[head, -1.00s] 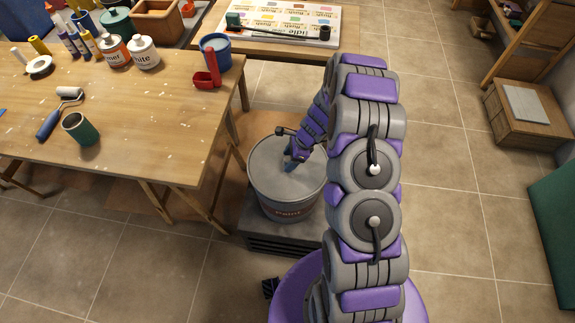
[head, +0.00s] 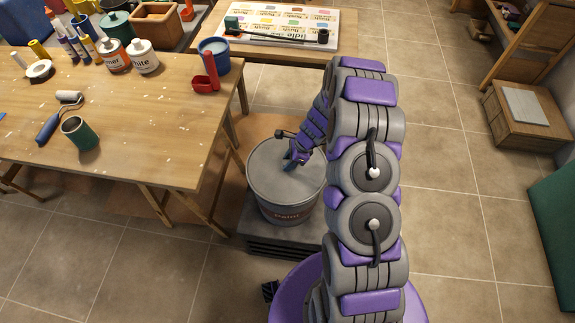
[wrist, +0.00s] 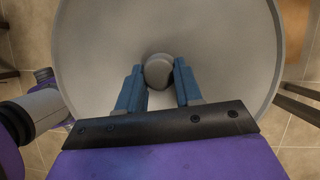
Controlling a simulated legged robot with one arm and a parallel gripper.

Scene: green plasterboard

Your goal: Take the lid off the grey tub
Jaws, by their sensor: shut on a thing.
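The grey tub (head: 285,203) stands on a low dark block beside the workbench, upright, with a red paint label on its front. Its round grey lid (head: 268,165) is on top and fills most of the wrist view (wrist: 100,55). A grey knob (wrist: 158,70) sits at the lid's middle. My gripper (head: 292,161) reaches down to the lid from the right. In the wrist view its two blue fingers (wrist: 158,88) flank the knob and are shut on it. I cannot tell whether the lid sits fully down on the rim.
A wooden workbench (head: 150,120) stands left of the tub, with a paint roller, a green cup, bottles and a red scoop on it. Another table (head: 270,45) is behind the tub. A wooden box (head: 525,115) stands at the right. The tiled floor (head: 440,150) right of my arm is clear.

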